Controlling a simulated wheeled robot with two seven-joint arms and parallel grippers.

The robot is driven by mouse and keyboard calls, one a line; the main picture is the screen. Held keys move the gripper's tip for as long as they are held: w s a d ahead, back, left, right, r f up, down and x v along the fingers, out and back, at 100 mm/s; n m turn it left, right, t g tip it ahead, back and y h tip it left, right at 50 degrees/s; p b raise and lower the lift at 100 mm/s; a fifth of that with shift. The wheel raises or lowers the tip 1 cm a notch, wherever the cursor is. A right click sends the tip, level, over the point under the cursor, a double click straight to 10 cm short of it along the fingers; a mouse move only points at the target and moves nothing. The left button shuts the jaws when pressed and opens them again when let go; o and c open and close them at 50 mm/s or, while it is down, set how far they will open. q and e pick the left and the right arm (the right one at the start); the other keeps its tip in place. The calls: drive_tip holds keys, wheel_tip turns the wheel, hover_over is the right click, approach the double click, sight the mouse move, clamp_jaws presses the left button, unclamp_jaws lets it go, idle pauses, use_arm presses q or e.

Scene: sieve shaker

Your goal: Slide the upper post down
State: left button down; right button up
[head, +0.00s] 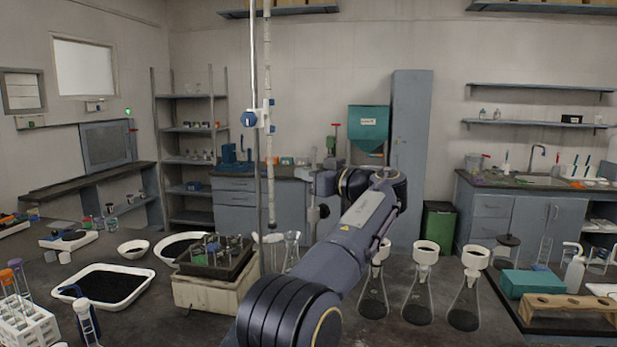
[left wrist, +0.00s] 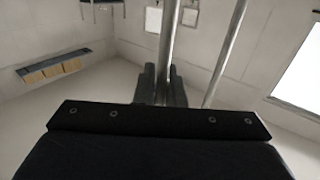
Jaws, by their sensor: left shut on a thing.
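My left gripper (head: 312,175) shows small in the head view, to the left of my wrist and partly confused with the bench behind. In the left wrist view its dark fingers (left wrist: 161,88) stand on both sides of a grey metal post (left wrist: 167,45), shut on it. A second, thinner rod (left wrist: 226,50) runs beside it, apart from the fingers. In the head view a tall upright rod (head: 253,75) carries a blue and white clamp (head: 256,118); I cannot tell which rod is the held post. My right gripper is not in view.
A cream shaker base (head: 205,293) stands at the middle front. A white tray (head: 140,293) of dark grains lies to its left. Several conical flasks (head: 417,300) stand right of my arm. A wooden rack (head: 570,308) and a teal box (head: 532,281) sit at the right.

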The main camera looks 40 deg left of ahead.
use_arm(q)
drive_tip(key=shift+f, duration=0.4)
drive_tip(key=c, duration=1.5)
unclamp_jaws()
drive_tip(key=shift+r, duration=0.15)
drive_tip(key=d+b, duration=0.1)
drive_tip(key=d, duration=0.6)
drive_tip(key=shift+s+d+b, duration=0.35)
drive_tip(key=shift+d+b, duration=0.05)
